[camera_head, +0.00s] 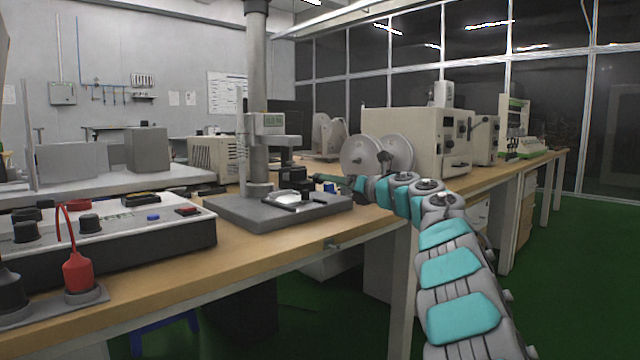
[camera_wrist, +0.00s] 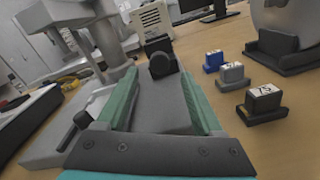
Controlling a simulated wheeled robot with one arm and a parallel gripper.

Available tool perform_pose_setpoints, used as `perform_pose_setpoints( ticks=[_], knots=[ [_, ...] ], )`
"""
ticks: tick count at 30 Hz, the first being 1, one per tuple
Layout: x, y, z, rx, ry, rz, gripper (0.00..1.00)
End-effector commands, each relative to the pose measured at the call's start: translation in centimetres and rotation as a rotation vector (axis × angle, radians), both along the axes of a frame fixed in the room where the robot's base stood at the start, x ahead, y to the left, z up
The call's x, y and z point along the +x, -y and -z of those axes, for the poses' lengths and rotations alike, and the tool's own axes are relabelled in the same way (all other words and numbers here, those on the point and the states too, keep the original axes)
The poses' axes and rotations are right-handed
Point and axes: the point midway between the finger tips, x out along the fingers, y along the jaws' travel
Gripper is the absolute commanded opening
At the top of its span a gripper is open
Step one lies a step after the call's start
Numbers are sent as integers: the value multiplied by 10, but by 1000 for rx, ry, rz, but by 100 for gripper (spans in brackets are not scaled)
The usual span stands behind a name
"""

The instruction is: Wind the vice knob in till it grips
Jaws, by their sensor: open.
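The vice (camera_head: 293,178) is a small dark block on the grey base plate of the column stand in the head view. In the wrist view, the dark vice body (camera_wrist: 158,45) has a round dark knob (camera_wrist: 162,66) facing me. My gripper (camera_head: 328,180) comes in from the right, close to the vice. In the wrist view my gripper (camera_wrist: 160,78) is open, its two green fingers spread left and right. The knob appears between the fingertips, near their far ends; I cannot tell if either finger touches it. The vice jaws are hidden from me.
The stand's base plate (camera_head: 240,212) and its column (camera_head: 257,100) are close on the left. Blue (camera_wrist: 212,61), grey (camera_wrist: 232,75) and dark (camera_wrist: 262,102) labelled blocks sit on the bench to the right. A reel machine (camera_head: 378,155) stands behind my wrist.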

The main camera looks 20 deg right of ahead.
Motion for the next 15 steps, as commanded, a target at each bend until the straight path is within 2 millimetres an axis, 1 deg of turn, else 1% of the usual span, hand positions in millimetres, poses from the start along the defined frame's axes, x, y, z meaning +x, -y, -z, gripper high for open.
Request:
perform_pose_setpoints(
  ticks=[6,15],
  knots=[
    [22,-10,-4,2,1,-7,68],
    [51,-19,-2,5,-1,-5,68]
  ],
)
